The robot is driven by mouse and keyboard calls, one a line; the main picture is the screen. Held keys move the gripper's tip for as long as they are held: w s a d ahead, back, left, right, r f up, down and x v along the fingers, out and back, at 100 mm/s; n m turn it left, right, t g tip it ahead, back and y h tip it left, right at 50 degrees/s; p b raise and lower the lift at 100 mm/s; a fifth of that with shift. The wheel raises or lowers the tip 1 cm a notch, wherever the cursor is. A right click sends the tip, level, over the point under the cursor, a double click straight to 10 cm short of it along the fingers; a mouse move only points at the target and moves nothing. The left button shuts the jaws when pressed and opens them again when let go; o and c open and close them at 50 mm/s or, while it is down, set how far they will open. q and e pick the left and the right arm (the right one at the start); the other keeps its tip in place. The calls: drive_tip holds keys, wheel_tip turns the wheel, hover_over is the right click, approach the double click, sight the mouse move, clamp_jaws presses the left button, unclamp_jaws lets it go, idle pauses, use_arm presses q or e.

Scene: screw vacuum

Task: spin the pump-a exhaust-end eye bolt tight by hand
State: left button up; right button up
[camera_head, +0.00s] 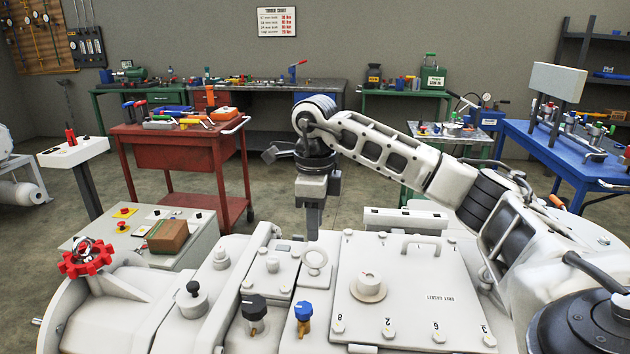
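My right gripper (313,232) hangs from the arm that comes in from the right, pointing down. In the picture its fingertips are just above and behind the ring, apparently apart from it. The fingers overlap edge-on, so their gap is hidden. My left gripper is out of view.
The cover plate (410,300) carries a round knob and a handle. A black knob (254,308) and a blue-topped valve (303,315) stand in front of the eye bolt. A red handwheel (87,259) is at left. A red tool cart (170,160) stands behind.

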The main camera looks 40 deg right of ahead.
sight(316, 247)
use_arm(q)
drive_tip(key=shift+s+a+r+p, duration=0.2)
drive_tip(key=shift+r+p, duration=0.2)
drive_tip(key=shift+p, duration=0.7)
use_arm(e)
wheel_tip(316, 247, up, 10)
drive_tip(key=shift+f, duration=0.15)
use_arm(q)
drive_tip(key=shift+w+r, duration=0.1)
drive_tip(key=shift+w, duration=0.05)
use_arm(e)
drive_tip(key=shift+s+f, duration=0.1)
